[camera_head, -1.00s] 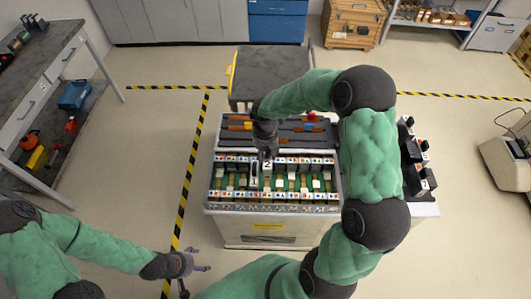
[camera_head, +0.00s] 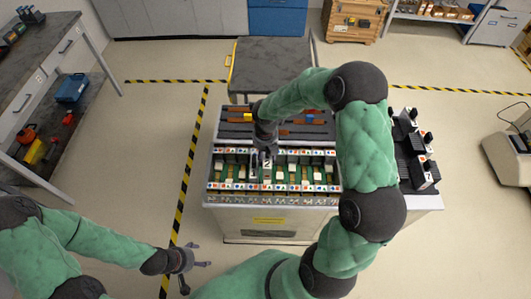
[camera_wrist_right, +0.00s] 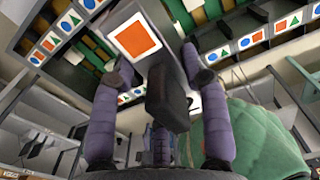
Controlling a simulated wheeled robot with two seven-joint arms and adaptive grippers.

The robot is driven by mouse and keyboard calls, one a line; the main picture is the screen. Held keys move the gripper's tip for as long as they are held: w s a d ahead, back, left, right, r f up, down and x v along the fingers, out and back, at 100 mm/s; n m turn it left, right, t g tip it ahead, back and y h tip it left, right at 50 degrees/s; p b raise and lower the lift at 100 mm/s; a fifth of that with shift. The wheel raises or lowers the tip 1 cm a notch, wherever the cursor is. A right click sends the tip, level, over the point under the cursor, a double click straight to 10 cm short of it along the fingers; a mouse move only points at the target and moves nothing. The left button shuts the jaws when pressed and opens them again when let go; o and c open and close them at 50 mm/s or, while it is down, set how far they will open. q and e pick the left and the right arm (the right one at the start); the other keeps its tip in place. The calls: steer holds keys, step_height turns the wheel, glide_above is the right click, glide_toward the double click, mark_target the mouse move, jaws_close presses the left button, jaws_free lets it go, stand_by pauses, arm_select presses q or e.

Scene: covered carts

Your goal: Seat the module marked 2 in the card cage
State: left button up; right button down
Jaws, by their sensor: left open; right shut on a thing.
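The card cage (camera_head: 215,187) is an open box with green slots and rows of coloured shape labels. The module marked 2 (camera_head: 267,163) is a pale block over its left-middle part. My right gripper (camera_head: 265,150) is shut on it from above. In the right wrist view the fingers (camera_wrist_right: 155,85) flank a black handle-like part (camera_wrist_right: 167,100) and a white face with an orange square (camera_wrist_right: 137,35), close to the cage's label strips. How deep the module sits is hidden. My left gripper (camera_head: 190,260) is open and empty, left of the cage's cart.
Several dark modules stand on a surface (camera_head: 425,202) right of the cage, partly behind my right arm. A grey-topped cart (camera_head: 270,65) stands behind. A workbench (camera_head: 45,70) is at the left. The floor between bench and cage is clear.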

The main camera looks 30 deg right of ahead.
steer(key=shift+f+b, duration=1.75)
steer(key=shift+f, duration=1.6)
steer(key=shift+f, duration=0.15)
steer(key=c, duration=0.6)
jaws_free()
steer(key=shift+o, duration=0.2)
step_height(320, 180, up, 12)
